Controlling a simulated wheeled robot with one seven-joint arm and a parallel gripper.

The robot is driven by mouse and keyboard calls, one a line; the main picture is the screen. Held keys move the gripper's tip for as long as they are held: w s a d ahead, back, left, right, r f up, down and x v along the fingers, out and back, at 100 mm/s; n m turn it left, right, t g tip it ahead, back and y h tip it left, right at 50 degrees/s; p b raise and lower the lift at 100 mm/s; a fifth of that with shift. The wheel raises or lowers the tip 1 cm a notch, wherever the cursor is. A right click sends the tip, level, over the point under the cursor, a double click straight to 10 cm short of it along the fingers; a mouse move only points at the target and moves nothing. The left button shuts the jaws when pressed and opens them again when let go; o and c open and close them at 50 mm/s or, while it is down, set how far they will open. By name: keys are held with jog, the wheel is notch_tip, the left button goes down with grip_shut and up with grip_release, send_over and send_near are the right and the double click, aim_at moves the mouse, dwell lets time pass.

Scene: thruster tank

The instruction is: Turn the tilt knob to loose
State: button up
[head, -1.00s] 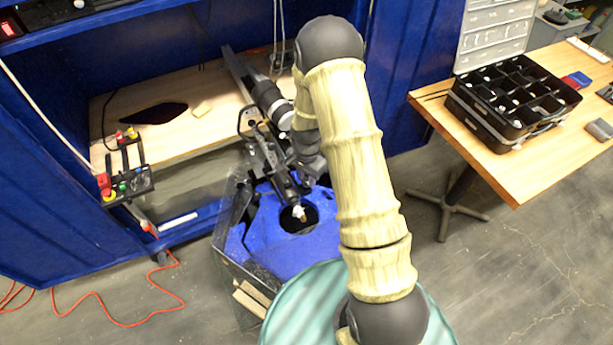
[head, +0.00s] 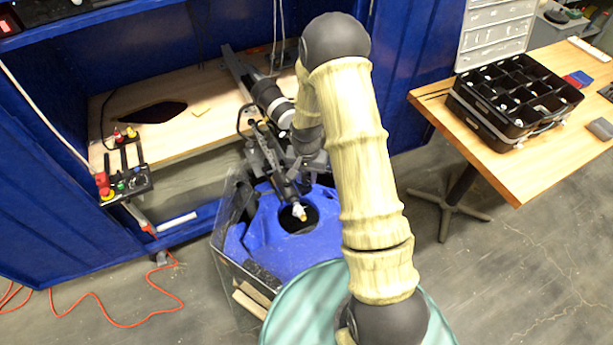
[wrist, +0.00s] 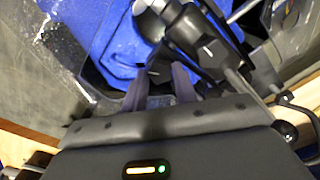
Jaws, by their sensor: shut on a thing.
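A black thruster assembly (head: 283,180) is mounted on a dark slanted rail (head: 238,72). Its lower tube points down at the round opening of the blue tank (head: 262,235). In the wrist view my gripper (wrist: 159,75) has its two dark fingers close together on a small dark part, which I take to be the tilt knob (wrist: 160,63). The fingers cover most of it, and I cannot read its setting. A black clamp body with white marks (wrist: 205,45) lies just right of the fingers. In the head view my arm hides the fingertips and the knob.
A blue cabinet with a wooden shelf (head: 190,130) stands behind. A control box with a red button (head: 126,184) hangs at left. A wooden table (head: 480,150) at right bears a black divided tray (head: 480,128). An orange cable (head: 120,322) lies on the floor.

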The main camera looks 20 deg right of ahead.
aim_at(306, 179)
jog(key=n, duration=0.4)
jog(key=shift+n, duration=0.3)
jog(key=n, duration=0.4)
jog(key=shift+n, duration=0.3)
jog(key=n, duration=0.4)
jog(key=shift+r, duration=0.1)
jog(key=n+p, duration=0.1)
jog(key=n, duration=0.4)
jog(key=shift+n, duration=0.3)
jog(key=o, duration=1)
notch_tip(306, 179, up, 17)
jog(key=shift+r+b, duration=0.15)
jog(key=shift+b, duration=0.25)
